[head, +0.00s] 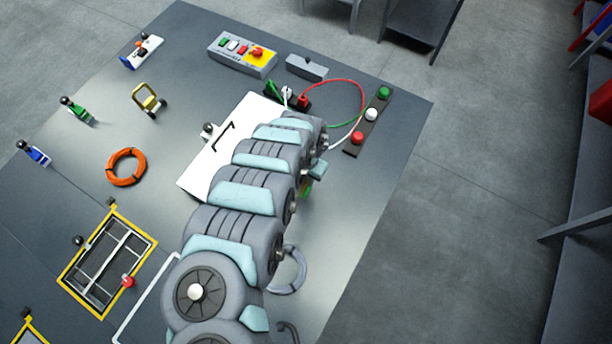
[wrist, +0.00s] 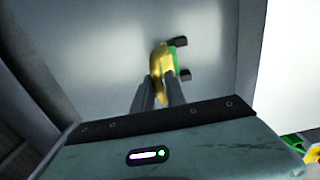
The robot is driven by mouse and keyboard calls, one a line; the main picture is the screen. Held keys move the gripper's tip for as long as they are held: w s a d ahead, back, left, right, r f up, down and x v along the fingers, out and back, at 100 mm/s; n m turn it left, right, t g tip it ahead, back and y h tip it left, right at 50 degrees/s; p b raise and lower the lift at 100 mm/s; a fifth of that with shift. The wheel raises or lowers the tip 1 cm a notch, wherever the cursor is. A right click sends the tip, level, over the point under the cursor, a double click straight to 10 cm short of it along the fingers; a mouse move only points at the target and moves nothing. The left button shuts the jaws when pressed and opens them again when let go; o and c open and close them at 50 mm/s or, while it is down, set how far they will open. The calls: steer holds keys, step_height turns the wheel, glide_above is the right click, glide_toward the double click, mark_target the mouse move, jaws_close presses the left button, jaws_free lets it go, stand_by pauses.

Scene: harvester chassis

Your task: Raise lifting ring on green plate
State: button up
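The yellow lifting ring (wrist: 158,60) shows in the wrist view, with part of the green plate (wrist: 180,57) and two black pieces beside it. My gripper (wrist: 160,80) has one finger on each side of the ring's near part. The fingers are close together and the yellow ring fills the gap between them. The ring's near part rises toward the camera between the fingers. My gripper is mostly hidden there by my arm.
A white panel with a black handle (head: 205,165) lies just left of my arm. Button boxes and cables (head: 345,95) are behind it. A grey ring (head: 291,270) is to the right of my arm. Another yellow ring (head: 147,100) and an orange ring (head: 126,148) are farther left.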

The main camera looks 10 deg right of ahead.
steer(key=o, duration=0.5)
steer(key=shift+c, duration=0.2)
step_height(320, 180, up, 5)
steer(key=p, duration=0.5)
steer(key=shift+r, duration=1.05)
